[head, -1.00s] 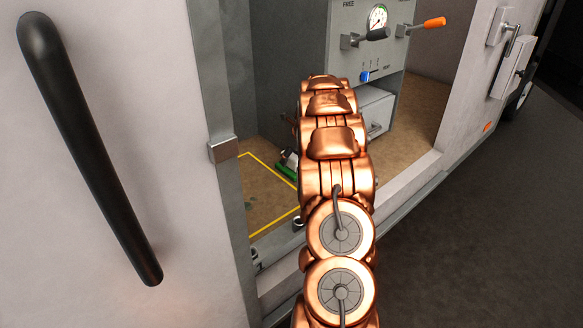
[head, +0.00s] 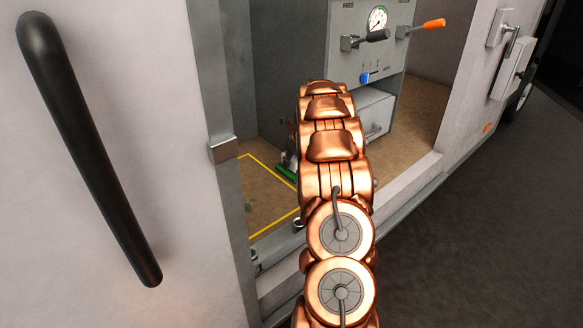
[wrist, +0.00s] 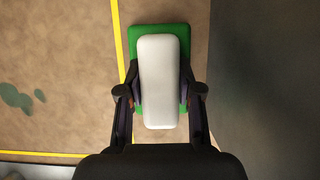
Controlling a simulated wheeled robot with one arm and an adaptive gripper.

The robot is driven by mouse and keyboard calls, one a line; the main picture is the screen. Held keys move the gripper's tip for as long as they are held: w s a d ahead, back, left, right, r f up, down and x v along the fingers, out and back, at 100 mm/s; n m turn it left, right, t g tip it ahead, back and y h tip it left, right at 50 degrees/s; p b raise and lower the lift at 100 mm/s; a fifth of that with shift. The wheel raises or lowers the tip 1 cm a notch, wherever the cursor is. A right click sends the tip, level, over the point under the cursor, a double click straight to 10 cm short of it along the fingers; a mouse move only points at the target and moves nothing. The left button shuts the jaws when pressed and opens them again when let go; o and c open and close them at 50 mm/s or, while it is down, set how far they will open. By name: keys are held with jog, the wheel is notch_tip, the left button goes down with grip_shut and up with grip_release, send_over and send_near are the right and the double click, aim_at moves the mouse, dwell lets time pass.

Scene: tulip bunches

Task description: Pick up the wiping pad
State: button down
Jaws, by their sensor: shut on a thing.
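The wiping pad (wrist: 158,75) shows in the wrist view as a white rounded block over a wider green base (wrist: 135,38). My gripper (wrist: 160,92) has one dark finger on each side of the white block and is shut on it. In the head view, only a green strip of the pad (head: 286,173) shows, left of my copper arm, inside the open compartment.
The brown compartment floor (head: 265,203) has yellow lines. A grey control panel (head: 372,45) with a gauge and levers stands behind my arm, above a small white box (head: 375,112). A door with a black handle (head: 88,150) is at left. Green stains (wrist: 17,98) mark the floor.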

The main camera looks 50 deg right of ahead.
notch_tip(320, 180, up, 10)
jog(key=shift+r+p, duration=0.1)
jog(key=shift+p, duration=0.65)
jog(key=c, duration=1.4)
grip_release()
jog(key=c, duration=0.4)
